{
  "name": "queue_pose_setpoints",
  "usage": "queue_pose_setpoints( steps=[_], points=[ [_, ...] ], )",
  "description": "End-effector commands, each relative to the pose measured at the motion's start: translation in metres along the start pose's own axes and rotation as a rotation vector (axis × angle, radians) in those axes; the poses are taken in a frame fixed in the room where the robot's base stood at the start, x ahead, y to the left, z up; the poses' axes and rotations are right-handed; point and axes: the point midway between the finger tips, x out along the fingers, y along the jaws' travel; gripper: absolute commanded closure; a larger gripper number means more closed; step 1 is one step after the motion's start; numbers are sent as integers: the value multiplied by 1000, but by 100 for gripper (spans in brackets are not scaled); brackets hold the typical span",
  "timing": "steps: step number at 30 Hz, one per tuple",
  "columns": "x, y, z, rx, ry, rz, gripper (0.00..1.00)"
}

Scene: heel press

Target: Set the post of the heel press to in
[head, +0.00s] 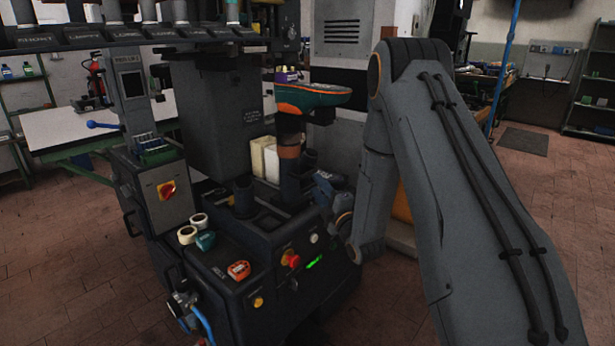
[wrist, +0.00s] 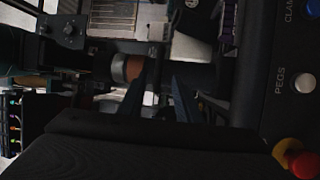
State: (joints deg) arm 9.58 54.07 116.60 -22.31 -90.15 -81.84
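The heel press (head: 215,120) is a dark grey machine left of centre in the head view. Its post (head: 290,178) is an upright dark cylinder with an orange-brown band, carrying a green and orange shoe-shaped form (head: 312,96). In the wrist view the picture is turned, and the post (wrist: 205,75) lies sideways with the band to its left. My gripper (head: 322,186) is at the post's right in the head view, partly hidden by my arm. In the wrist view my gripper (wrist: 163,72) has two dark blue fingers apart, pointing at the post. Whether they touch it is unclear.
The press front has red, yellow and white buttons (head: 290,259). Tape rolls (head: 187,234) and an orange-red item (head: 239,270) lie on its ledge. The wrist view shows a panel marked PEGS (wrist: 279,92) and a red knob (wrist: 304,165). Open floor (head: 70,255) lies left.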

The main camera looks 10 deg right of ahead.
Motion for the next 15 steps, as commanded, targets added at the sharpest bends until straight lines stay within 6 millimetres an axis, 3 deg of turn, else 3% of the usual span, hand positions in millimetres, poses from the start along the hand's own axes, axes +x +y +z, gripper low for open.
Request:
queue_pose_setpoints(
  steps=[5, 15],
  points=[
    [15, 2, -1, -11, 6, 16, 69],
    [65, 2, -1, -9, 5, 14, 69]
  ],
)
